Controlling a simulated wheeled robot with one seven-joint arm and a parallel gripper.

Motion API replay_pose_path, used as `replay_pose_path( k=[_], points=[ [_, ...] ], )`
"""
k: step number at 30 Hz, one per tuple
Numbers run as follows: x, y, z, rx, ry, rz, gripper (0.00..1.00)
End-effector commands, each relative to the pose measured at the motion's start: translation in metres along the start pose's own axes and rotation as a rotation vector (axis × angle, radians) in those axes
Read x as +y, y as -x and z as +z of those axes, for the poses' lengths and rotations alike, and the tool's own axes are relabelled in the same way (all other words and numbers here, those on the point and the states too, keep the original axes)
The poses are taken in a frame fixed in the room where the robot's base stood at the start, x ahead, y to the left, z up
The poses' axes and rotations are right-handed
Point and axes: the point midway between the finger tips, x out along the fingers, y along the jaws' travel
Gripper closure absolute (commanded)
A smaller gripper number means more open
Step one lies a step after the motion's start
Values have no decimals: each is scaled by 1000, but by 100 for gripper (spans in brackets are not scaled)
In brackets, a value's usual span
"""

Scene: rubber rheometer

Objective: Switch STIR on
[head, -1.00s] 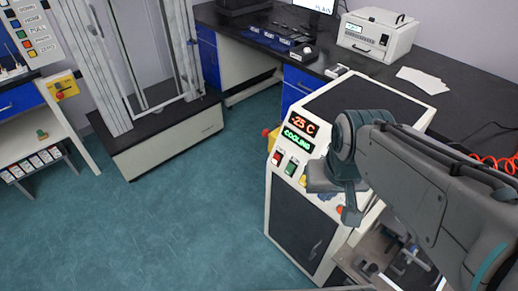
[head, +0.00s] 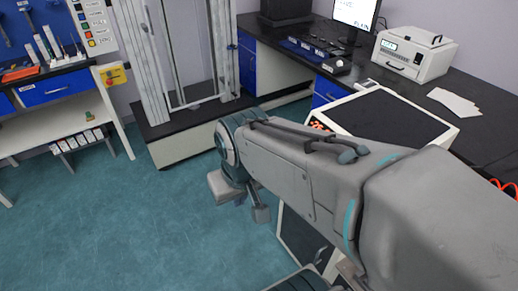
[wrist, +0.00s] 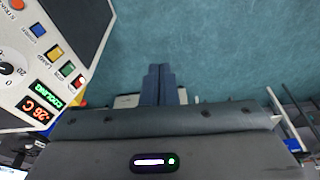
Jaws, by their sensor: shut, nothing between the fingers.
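The white machine (head: 376,121) with a dark top stands right of centre in the head view. My arm hides most of its front panel. In the wrist view, its panel (wrist: 30,75) is at the left edge, turned sideways, with green COOLING and red -26 C displays. Small labels are hard to read; I cannot tell which is STIR. My gripper (wrist: 160,70) is shut and empty, over the floor, apart from the panel.
A black bench carries a white instrument (head: 414,54), paper sheets (head: 455,102) and a monitor (head: 356,14). A tall metal frame machine (head: 190,130) stands at the back. A workbench (head: 50,85) is at the left. The floor at the left front is clear.

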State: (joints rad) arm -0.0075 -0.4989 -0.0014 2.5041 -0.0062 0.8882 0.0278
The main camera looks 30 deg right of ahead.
Motion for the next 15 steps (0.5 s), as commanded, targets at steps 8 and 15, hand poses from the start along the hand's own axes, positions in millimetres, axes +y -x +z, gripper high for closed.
replay_pose_path(
  k=[8,15],
  points=[
    [1,-1,0,-2,-1,3,100],
    [30,-43,-12,-82,0,131,100]
  ],
)
